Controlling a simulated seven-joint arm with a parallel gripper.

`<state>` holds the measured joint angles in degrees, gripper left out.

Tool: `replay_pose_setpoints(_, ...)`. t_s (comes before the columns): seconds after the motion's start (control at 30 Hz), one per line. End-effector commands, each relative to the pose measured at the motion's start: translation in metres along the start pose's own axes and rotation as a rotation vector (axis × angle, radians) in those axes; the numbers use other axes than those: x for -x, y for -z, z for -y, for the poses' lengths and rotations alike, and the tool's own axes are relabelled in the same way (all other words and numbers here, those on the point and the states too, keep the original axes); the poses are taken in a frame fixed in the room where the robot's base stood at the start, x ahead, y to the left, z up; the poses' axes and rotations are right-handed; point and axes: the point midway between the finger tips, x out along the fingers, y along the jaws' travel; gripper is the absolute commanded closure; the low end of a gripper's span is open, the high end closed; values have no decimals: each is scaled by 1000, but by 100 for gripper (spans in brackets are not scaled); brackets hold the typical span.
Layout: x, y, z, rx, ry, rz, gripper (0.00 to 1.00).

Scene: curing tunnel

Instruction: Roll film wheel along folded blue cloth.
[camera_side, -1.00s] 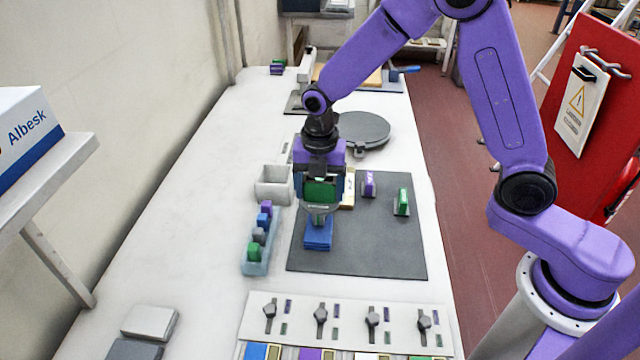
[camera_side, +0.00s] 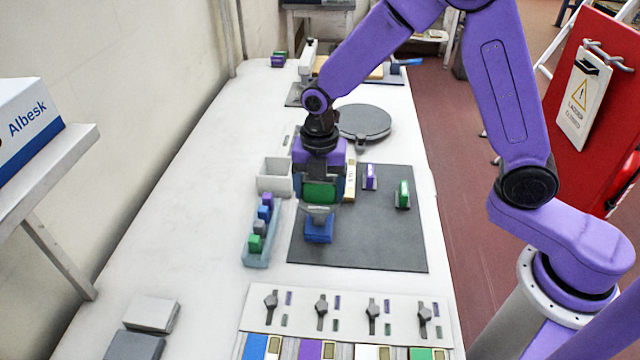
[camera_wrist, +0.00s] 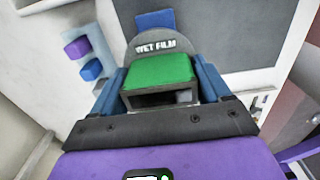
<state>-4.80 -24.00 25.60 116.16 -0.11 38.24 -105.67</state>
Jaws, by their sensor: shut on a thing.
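The film wheel (camera_wrist: 158,46) is a grey disc lettered "WET FILM" under a green grip block (camera_wrist: 160,70). My gripper (camera_side: 320,190) is shut on its green block, with blue fingers on both sides. In the side view the wheel (camera_side: 318,214) stands over the back part of the folded blue cloth (camera_side: 319,234), which lies on the dark grey mat. In the wrist view the cloth (camera_wrist: 155,19) shows just beyond the wheel, partly hidden by it. I cannot tell for certain whether the wheel touches the cloth.
The dark grey mat (camera_side: 375,240) is bare right of the cloth. A purple item (camera_side: 370,177) and a green item (camera_side: 403,194) stand on it. A tray of coloured blocks (camera_side: 258,240) and an open grey box (camera_side: 274,177) are to the left; a knob panel (camera_side: 345,313) lies in front.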

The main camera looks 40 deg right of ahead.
Motion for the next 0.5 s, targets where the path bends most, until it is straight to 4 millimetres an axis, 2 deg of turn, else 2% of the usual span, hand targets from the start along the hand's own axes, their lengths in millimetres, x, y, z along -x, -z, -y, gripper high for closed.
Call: replay_pose_setpoints(0.5, 0, 15, -1, 2, -3, 0, 60)
